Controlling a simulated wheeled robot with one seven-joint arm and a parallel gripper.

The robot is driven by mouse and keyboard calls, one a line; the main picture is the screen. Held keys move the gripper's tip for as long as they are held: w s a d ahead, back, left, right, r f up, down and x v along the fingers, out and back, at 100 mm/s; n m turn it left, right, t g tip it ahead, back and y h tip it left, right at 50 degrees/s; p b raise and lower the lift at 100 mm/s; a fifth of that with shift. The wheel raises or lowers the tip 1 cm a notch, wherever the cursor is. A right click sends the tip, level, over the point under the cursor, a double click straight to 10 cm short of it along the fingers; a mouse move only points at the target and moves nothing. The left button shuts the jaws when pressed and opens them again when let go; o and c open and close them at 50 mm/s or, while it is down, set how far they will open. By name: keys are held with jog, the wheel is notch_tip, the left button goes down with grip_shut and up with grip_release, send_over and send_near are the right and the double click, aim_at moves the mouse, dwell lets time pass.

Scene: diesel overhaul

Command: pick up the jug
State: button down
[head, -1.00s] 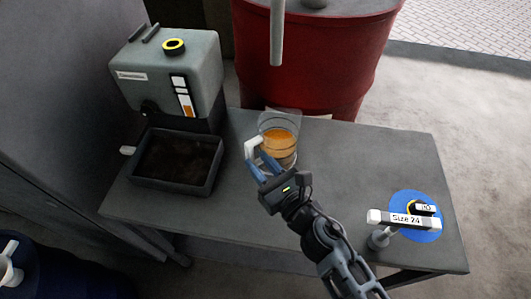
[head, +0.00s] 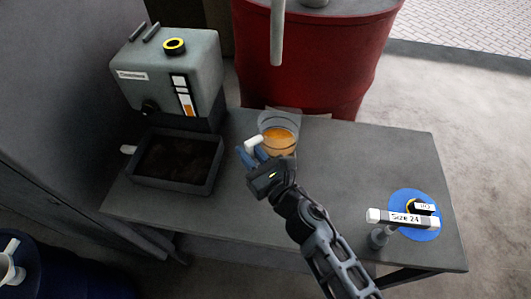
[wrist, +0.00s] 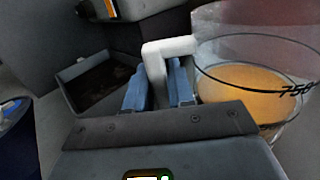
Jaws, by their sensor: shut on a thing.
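The jug (head: 280,139) is clear, with orange liquid inside and a white handle (head: 254,143) on its left. It stands near the back edge of the table; whether its base touches the table is hidden by my gripper. In the wrist view the jug (wrist: 250,88) fills the right side, with a "750" mark on it. My gripper (head: 255,157) has its blue fingers either side of the handle's upright part, and in the wrist view (wrist: 160,86) they are shut on it. The jug looks upright.
A grey tank (head: 170,75) with a black tray (head: 140,178) under it stands at the left of the table (head: 340,190). A red drum (head: 320,60) is behind. A "Size 24" tool (head: 400,217) and blue disc (head: 428,234) lie at the right. The table's middle right is clear.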

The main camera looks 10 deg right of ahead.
aim_at(248, 145)
jog(key=shift+r, duration=0.2)
dwell(0.3)
jog(key=shift+s+r, duration=0.1)
jog(key=shift+r, duration=0.1)
notch_tip(248, 145, up, 6)
jog(key=p, duration=0.5)
jog(key=shift+a+r, duration=0.1)
jog(key=shift+r, duration=0.05)
jog(key=shift+s+r, duration=0.15)
jog(key=shift+s, duration=0.1)
jog(key=s+a+b, duration=0.2)
jog(key=s, duration=0.7)
jog(key=s+a+b, duration=0.3)
jog(key=s, duration=0.6)
jog(key=shift+s+a+b, duration=0.2)
jog(key=shift+s+b, duration=0.05)
jog(key=shift+b, duration=0.05)
